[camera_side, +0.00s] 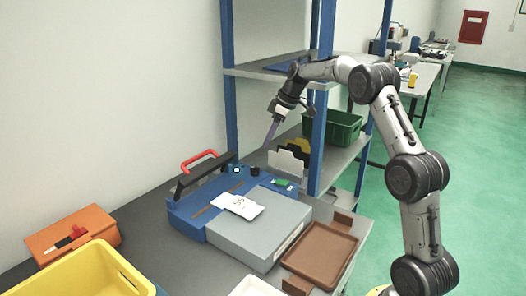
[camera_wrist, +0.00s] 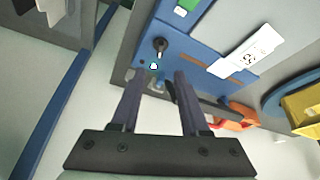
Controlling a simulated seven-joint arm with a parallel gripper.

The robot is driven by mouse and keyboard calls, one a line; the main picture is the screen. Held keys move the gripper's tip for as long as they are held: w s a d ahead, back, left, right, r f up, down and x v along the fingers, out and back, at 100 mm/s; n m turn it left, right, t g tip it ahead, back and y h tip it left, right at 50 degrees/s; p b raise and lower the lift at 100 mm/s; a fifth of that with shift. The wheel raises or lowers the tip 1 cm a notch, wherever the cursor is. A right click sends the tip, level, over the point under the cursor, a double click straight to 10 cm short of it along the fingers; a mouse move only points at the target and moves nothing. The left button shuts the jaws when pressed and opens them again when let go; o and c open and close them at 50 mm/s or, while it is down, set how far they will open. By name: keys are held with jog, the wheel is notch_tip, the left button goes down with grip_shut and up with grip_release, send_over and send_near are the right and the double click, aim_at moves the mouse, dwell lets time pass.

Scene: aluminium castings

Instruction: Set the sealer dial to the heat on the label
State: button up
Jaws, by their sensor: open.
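The sealer (camera_side: 185,208) is a blue machine with a red-handled arm and a grey front block; it sits on the bench. Its dial (camera_wrist: 160,45) is a black knob with a light pointer mark, and also shows in the side view (camera_side: 255,171). The white label (camera_side: 240,205) lies across the sealer; its print looks like "55" but is small and turned in the wrist view (camera_wrist: 250,57). My gripper (camera_wrist: 158,78) is open and empty, pointing down above the dial panel, apart from the dial. It also shows in the side view (camera_side: 268,146).
A small lit square (camera_wrist: 153,66) and a green part (camera_side: 282,183) are on the panel near the dial. A brown tray (camera_side: 322,252), yellow bin (camera_side: 85,275) and orange box (camera_side: 75,230) flank the sealer.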

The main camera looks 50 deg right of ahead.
jog(key=shift+v, duration=1.3)
